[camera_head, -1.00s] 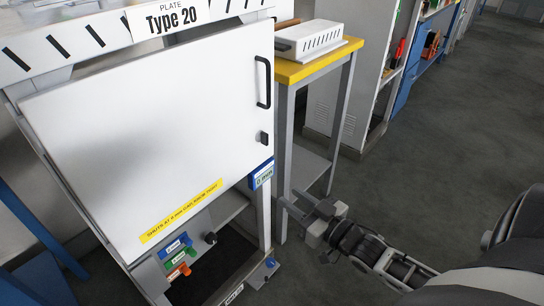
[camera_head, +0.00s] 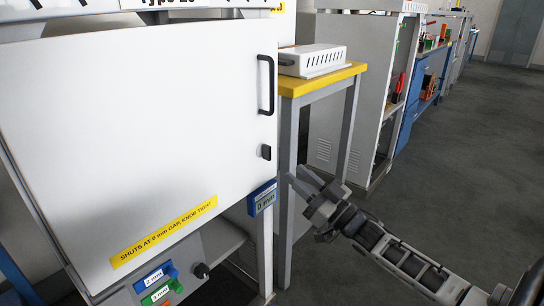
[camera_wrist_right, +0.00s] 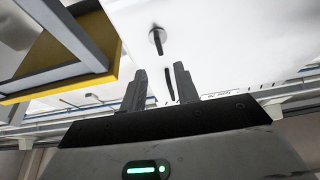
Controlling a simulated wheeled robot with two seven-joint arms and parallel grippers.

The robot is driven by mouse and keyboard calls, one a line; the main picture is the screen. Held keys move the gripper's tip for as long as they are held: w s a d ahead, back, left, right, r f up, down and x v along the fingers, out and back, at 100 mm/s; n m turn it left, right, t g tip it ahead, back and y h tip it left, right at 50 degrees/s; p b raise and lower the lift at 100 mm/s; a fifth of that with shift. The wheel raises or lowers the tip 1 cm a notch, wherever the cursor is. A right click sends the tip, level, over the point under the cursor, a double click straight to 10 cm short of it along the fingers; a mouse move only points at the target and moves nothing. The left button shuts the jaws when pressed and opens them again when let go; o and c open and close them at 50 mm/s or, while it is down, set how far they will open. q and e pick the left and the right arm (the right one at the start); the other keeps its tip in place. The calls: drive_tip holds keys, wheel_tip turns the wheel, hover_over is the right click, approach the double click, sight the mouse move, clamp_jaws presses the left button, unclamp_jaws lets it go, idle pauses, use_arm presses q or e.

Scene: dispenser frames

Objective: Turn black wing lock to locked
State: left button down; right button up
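The black wing lock (camera_head: 266,152) sits on the right edge of the white door (camera_head: 130,130), below the black bar handle (camera_head: 266,85). The door looks shut. In the right wrist view the lock (camera_wrist_right: 157,38) shows as a round base with a thin wing, beyond the fingertips. My right gripper (camera_head: 298,178) is to the right of and a little below the lock in the head view, apart from it. Its two fingers (camera_wrist_right: 160,70) are spread with nothing between them in the near space. My left gripper is not in view.
A yellow-topped table (camera_head: 320,78) with a white box (camera_head: 313,60) stands right of the door. A blue 0 mm display (camera_head: 263,198) hangs below the lock. A knob (camera_head: 201,271) and coloured labelled tabs (camera_head: 157,275) are lower down. Open floor lies to the right.

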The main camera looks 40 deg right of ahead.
sight(267, 152)
drive_tip(key=x, duration=0.9)
drive_tip(key=shift+b, duration=0.45)
drive_tip(key=shift+w, duration=0.15)
clamp_jaws()
